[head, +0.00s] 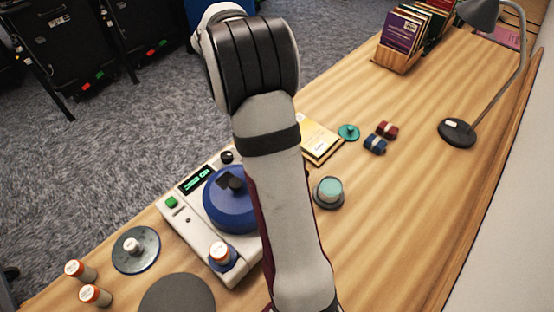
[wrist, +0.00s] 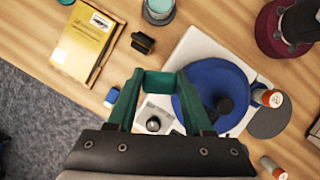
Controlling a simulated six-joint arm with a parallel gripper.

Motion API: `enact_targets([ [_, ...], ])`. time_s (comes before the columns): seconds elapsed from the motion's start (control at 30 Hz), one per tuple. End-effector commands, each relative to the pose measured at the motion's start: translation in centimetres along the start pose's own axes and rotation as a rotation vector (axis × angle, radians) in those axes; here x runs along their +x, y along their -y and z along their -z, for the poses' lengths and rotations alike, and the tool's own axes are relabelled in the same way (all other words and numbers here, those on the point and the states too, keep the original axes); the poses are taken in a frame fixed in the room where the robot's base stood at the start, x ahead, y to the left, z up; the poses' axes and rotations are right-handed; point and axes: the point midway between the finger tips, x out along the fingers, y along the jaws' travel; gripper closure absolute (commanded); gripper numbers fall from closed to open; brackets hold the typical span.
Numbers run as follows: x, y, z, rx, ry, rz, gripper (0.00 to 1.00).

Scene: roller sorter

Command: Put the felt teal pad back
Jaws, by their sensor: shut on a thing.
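In the wrist view my gripper (wrist: 160,84) has dark green fingers closed on a small teal block (wrist: 160,80), which appears to be the felt teal pad. It is held above the table, just left of the blue round platter on the white machine. In the head view my arm hides the gripper and the pad. A teal round piece in a grey dish (head: 328,191) stands right of my arm; it also shows at the top of the wrist view (wrist: 158,10). A dark block (wrist: 143,43) lies beyond the fingertips.
The machine (head: 188,226) carries the blue platter (wrist: 212,92). A yellow book (wrist: 86,45) lies left of the gripper. Red (head: 387,130) and blue (head: 375,144) banded blocks, a teal disc (head: 349,131) and a lamp (head: 457,132) stand farther right.

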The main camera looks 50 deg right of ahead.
Motion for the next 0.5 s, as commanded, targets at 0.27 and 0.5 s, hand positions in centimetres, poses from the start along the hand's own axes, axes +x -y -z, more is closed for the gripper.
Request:
enact_targets([
  [0.27, 8.7, -5.5, -7.7, -0.252, 0.003, -0.103, 1.0],
  [0.5, 10.5, -6.8, -4.1, -0.305, 0.004, -0.126, 1.0],
])
